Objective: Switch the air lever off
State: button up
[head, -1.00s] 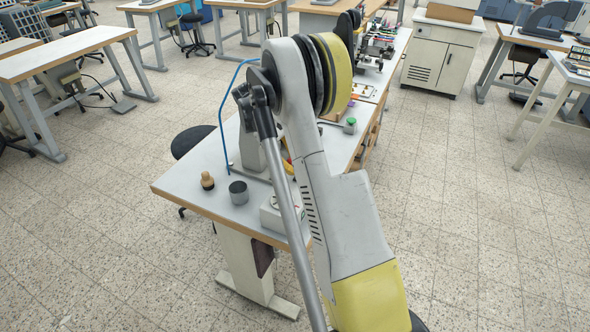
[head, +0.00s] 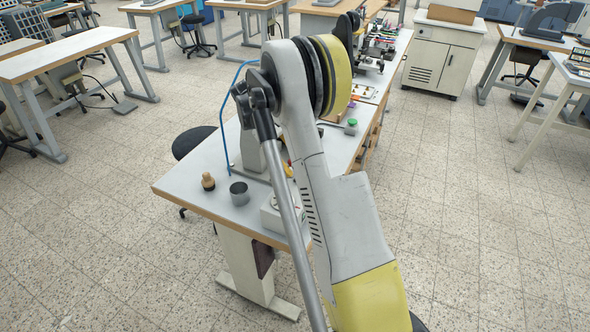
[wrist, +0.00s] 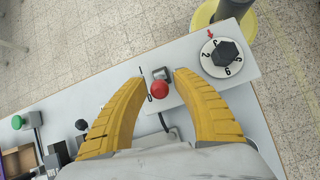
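In the wrist view a lever with a red ball knob (wrist: 159,90) stands on a white panel (wrist: 187,58), with a small metal mount behind the knob. It looks like the air lever. Dark marks are printed to its left, one like a 0. My gripper (wrist: 159,76) is open, its yellow fingers on either side of the red knob, with visible gaps. Whether a finger touches it lower down cannot be told. In the head view my arm hides the gripper and the lever; part of a white box (head: 272,214) shows at the bench's near end.
A numbered dial with a black knob (wrist: 227,53) is right of the lever. A green button (wrist: 17,122) lies far left. In the head view a grey cup (head: 239,193) and a wooden-knobbed item (head: 208,181) stand on the bench (head: 185,183). Open floor lies right of the bench.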

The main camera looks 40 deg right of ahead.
jog(key=v, duration=0.6)
jog(key=shift+r, duration=0.15)
jog(key=s+a+r+t, duration=0.3)
jog(key=a+r, duration=0.2)
jog(key=a, duration=0.2)
jog(key=s+a+r+t, duration=0.3)
jog(key=a+r+t, duration=0.15)
jog(key=a, duration=0.25)
jog(key=s+a+f+m+t+y, duration=0.2)
jog(key=s+a+t, duration=0.4)
jog(key=s+a, duration=0.6)
jog(key=shift+a, duration=0.5)
